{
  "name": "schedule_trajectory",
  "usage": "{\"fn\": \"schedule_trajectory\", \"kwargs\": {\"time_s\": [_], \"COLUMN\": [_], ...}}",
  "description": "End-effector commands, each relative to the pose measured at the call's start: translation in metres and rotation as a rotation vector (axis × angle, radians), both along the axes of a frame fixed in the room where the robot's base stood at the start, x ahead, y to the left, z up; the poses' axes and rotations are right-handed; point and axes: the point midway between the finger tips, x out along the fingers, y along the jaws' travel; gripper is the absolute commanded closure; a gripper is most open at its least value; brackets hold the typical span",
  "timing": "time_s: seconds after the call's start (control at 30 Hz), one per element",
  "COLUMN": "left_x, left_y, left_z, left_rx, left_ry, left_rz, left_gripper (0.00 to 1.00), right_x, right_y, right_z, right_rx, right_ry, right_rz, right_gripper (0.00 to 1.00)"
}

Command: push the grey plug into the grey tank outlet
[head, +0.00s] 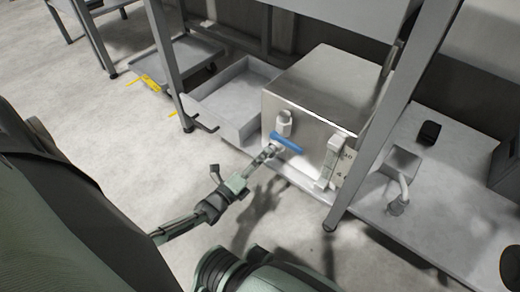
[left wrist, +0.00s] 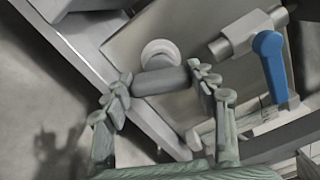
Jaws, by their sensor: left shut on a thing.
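The grey plug (left wrist: 160,80) is a short cylinder in the left wrist view. My left gripper (left wrist: 160,85) is shut on it, with one finger at each end. A pale round outlet ring (left wrist: 160,53) on the steel tank (left wrist: 125,45) shows just behind the plug. I cannot tell whether plug and ring touch. In the head view, my left gripper (head: 268,154) is close to the front of the tank (head: 320,90), low and left of the blue handle. The plug and outlet are not clear there. My right gripper is not in view.
A blue valve handle (head: 287,142) on a pale fitting (head: 284,122) sits close beside my gripper. A shallow grey tray (head: 235,95) stands left of the tank. A frame leg (head: 350,190) and a bent pipe (head: 402,188) are to the right.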

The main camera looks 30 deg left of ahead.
Motion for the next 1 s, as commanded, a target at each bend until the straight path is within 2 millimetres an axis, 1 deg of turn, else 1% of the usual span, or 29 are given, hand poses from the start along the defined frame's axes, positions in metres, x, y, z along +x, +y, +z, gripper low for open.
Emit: {"fn": "schedule_trajectory", "kwargs": {"time_s": [0.63,0.93,0.97,1.0], "left_x": [0.0077,0.0076,0.0076,0.0076], "left_y": [-0.0005,-0.0005,-0.0005,-0.0005], "left_z": [0.0004,0.0004,0.0004,0.0004], "left_rx": [0.000,0.000,0.000,0.000], "left_ry": [-0.001,-0.001,-0.001,-0.001], "left_rz": [0.001,0.001,0.001,0.001], "left_gripper": [0.83,0.83,0.41,0.36], "right_x": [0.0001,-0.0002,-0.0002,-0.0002], "right_y": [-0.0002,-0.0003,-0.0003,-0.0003], "right_z": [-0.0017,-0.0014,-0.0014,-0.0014], "right_rx": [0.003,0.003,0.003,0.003], "right_ry": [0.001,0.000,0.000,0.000], "right_rz": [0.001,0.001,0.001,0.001], "right_gripper": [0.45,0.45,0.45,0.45]}}
